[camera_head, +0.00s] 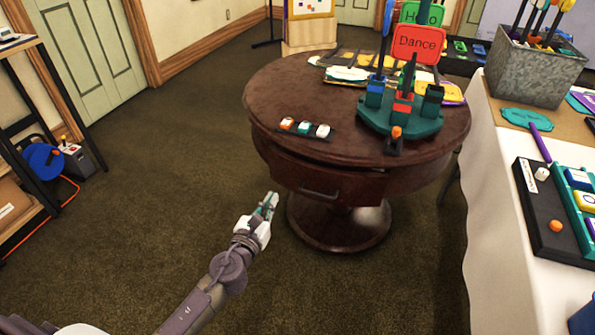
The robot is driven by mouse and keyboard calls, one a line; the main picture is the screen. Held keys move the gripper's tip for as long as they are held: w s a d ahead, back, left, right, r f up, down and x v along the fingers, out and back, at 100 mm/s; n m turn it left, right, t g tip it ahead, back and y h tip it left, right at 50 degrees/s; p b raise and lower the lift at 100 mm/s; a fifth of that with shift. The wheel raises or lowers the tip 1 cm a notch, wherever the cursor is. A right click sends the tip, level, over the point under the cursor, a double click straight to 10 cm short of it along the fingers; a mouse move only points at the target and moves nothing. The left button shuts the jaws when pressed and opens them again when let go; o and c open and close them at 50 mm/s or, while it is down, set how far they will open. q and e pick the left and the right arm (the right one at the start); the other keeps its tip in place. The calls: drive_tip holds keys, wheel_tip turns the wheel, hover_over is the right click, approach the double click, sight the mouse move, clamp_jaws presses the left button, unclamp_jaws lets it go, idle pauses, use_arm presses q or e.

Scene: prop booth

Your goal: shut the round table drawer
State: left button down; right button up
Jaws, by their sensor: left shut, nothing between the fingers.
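The round dark-brown wooden table (290,85) stands on a single pedestal in the middle of the view. Its drawer (352,190) faces me below the table top, with a dark bar handle (319,192) on its front. The drawer front stands out a little from the curved apron, and a dark gap shows above it. My left gripper (270,201) is shut and empty, to the left of the drawer front and lower in the picture. A gap of floor shows between it and the handle. My right gripper is out of view.
On the table are a small strip of buttons (304,127), a green stand with signs (400,118) and several cards. A white-clothed table (490,170) stands close on the right. A shelf (45,75) is at the left. Carpet is clear in front and left.

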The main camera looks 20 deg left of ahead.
use_arm(q)
drive_tip(key=w+b, duration=0.1)
drive_tip(key=w, duration=1)
drive_tip(key=shift+w+d, duration=0.25)
drive_tip(key=shift+w, duration=0.15)
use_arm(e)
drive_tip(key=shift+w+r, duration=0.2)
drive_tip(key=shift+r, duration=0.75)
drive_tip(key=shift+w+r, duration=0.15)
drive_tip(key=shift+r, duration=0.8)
